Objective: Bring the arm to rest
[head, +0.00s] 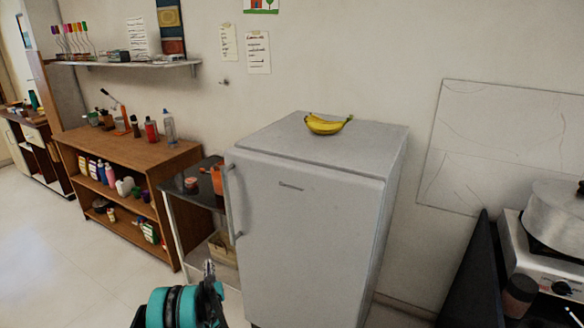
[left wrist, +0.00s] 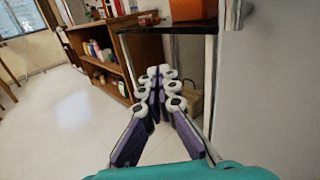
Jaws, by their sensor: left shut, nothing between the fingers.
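My left gripper (head: 209,268) shows at the bottom of the head view, low in front of the small dark-topped stand and left of the fridge. Its teal wrist is at the bottom edge. In the left wrist view its fingers (left wrist: 160,78) are close together at the tips with nothing between them. My right gripper is in neither view.
A grey fridge (head: 305,235) with bananas (head: 325,125) on top stands just right of my gripper. The dark-topped stand (head: 200,182) and a wooden shelf unit (head: 135,150) with bottles stand to the left. A stove with a large pot (head: 555,215) is at right. Open floor (head: 60,260) lies left.

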